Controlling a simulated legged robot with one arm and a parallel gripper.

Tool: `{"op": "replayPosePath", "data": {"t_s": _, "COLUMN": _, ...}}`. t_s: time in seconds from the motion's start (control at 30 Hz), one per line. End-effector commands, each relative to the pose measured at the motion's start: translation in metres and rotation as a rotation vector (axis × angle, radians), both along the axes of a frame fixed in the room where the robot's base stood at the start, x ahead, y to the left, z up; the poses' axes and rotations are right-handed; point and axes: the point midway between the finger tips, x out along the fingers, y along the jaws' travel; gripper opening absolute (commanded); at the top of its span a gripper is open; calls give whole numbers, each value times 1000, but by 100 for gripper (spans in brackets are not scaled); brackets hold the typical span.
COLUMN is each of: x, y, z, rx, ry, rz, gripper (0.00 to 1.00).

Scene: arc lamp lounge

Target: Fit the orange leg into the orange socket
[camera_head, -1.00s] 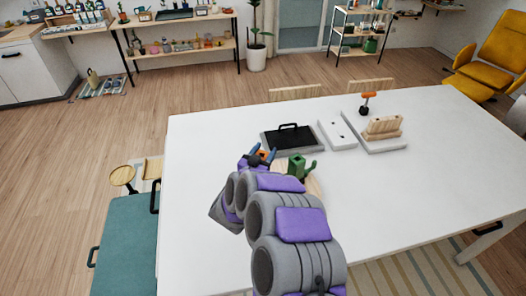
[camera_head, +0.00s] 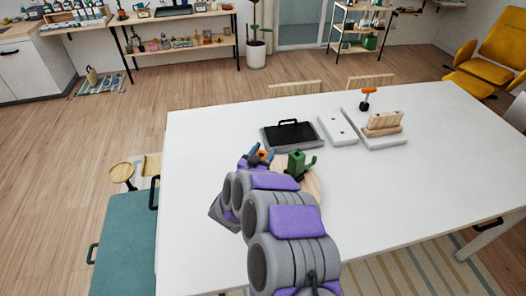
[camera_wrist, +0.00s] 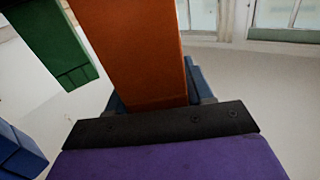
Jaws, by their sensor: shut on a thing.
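My gripper (camera_head: 262,156) is over the near left part of the white table, shut on an orange piece (camera_head: 262,154), which I take to be the orange leg. In the wrist view the orange leg (camera_wrist: 135,50) is a long flat-sided block rising from the jaws, close to the camera. A green piece (camera_head: 297,165) stands just right of my gripper, on a round wooden board (camera_head: 314,185). The wrist view also shows a green block (camera_wrist: 50,40) at the upper left and a blue block (camera_wrist: 18,152) at the lower left. I cannot make out the orange socket; my arm hides part of the board.
A dark tray with a handle (camera_head: 291,136), a white plate with holes (camera_head: 338,130) and a light tray (camera_head: 385,140) with a slotted wooden block (camera_head: 384,123) stand farther back. An orange-topped tool (camera_head: 367,98) stands there too. The table's right side is clear.

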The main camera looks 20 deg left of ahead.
Motion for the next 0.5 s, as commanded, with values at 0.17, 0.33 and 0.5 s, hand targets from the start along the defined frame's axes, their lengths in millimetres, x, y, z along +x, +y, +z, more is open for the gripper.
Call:
{"op": "replayPosePath", "data": {"t_s": 0.17, "x": 0, "y": 0, "z": -4, "rx": 0, "ry": -1, "rz": 0, "gripper": 0}}
{"op": "replayPosePath", "data": {"t_s": 0.33, "x": 0, "y": 0, "z": -7, "rx": 1, "ry": -1, "rz": 0, "gripper": 53}}
{"op": "replayPosePath", "data": {"t_s": 0.5, "x": 0, "y": 0, "z": -7, "rx": 1, "ry": -1, "rz": 0, "gripper": 69}}
